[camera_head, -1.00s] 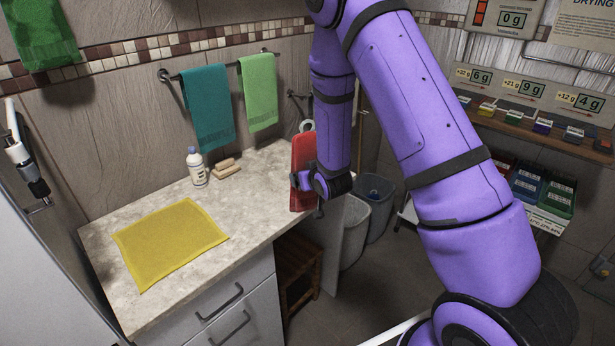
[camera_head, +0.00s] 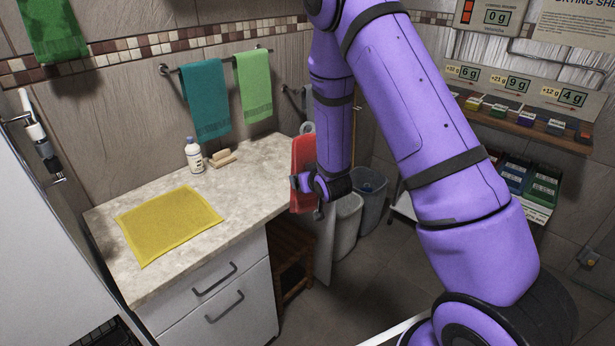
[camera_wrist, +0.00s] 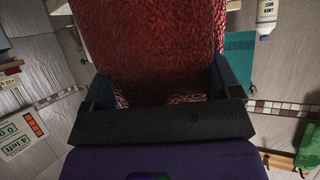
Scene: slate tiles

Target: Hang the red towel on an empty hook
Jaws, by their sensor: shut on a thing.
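My gripper (camera_head: 308,186) is shut on the red towel (camera_head: 302,160), which hangs upright in it near the right end of the counter. In the wrist view the red towel (camera_wrist: 150,45) fills the middle between the dark fingers (camera_wrist: 158,95). A hook or hooks on the wall (camera_head: 290,90) show small beside my arm; whether they are empty I cannot tell. A grey ring-like shape (camera_head: 307,128) shows just above the towel. My arm hides part of the wall behind.
A teal towel (camera_head: 206,98) and a light green towel (camera_head: 252,85) hang on a wall rail. The counter (camera_head: 225,215) holds a yellow cloth (camera_head: 168,224), a white bottle (camera_head: 194,155) and tan bars (camera_head: 222,158). Grey bins (camera_head: 369,205) stand right of the counter.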

